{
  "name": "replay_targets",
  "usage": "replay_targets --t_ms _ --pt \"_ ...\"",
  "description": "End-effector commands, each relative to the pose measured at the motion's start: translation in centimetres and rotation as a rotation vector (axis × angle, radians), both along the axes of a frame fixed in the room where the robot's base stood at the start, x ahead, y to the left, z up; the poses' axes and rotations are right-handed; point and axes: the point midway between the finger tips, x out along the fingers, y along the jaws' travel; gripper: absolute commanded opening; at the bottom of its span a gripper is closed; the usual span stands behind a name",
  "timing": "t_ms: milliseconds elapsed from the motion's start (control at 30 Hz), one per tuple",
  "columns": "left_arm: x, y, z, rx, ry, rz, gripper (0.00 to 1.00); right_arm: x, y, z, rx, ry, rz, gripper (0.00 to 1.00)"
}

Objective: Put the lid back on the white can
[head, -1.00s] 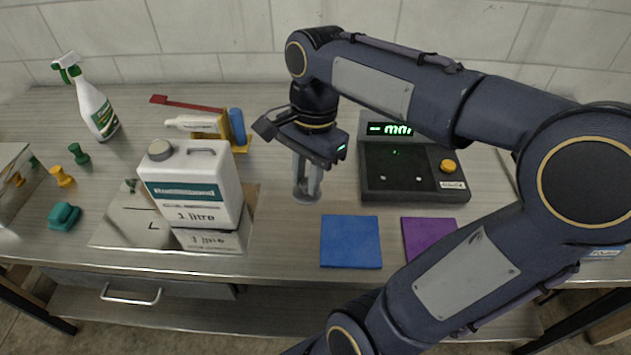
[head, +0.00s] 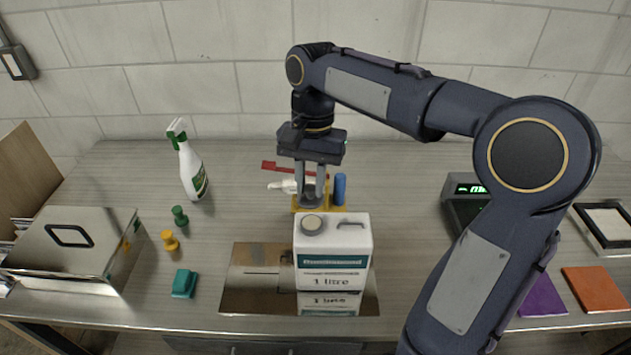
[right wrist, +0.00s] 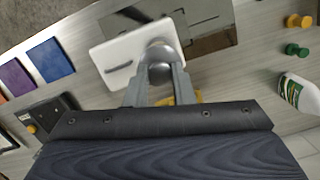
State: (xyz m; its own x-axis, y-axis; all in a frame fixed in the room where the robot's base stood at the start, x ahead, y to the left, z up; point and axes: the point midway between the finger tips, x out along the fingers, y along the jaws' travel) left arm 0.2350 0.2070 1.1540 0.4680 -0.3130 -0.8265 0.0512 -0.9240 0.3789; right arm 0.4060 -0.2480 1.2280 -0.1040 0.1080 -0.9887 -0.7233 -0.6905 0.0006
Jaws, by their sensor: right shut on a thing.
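The white can (head: 333,243) is a squarish jug with a teal label band and "1 litre" print. It stands upright on a shiny metal plate (head: 250,283). A round grey-beige neck (head: 312,225) shows at the left of its top, beside a moulded handle. My right gripper (head: 312,192) points down, just behind the neck in the head view, shut on a grey round lid (head: 309,200). The lid's height above the can is hard to judge. My left gripper is out of view.
A spray bottle (head: 192,172), green (head: 180,215) and yellow (head: 170,240) pegs and a teal block (head: 184,284) lie left. A yellow holder, blue cylinder (head: 340,188) and red brush (head: 283,168) are behind the can. A scale (head: 463,203) stands right.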

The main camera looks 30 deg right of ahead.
Motion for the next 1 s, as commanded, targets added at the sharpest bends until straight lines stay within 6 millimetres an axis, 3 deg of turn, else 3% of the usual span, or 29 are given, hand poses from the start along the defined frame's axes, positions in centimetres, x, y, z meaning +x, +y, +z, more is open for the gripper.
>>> replay_targets --t_ms 467,700,1000 --pt "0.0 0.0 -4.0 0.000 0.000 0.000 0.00 0.0 0.0 -4.4 0.000 0.000 -0.003 0.00" --pt "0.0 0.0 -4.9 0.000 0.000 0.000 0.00 0.0 0.0 -6.0 0.000 0.000 -0.002 0.00" --pt "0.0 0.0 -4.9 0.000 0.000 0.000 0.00 0.0 0.0 -6.2 0.000 0.000 -0.003 0.00"
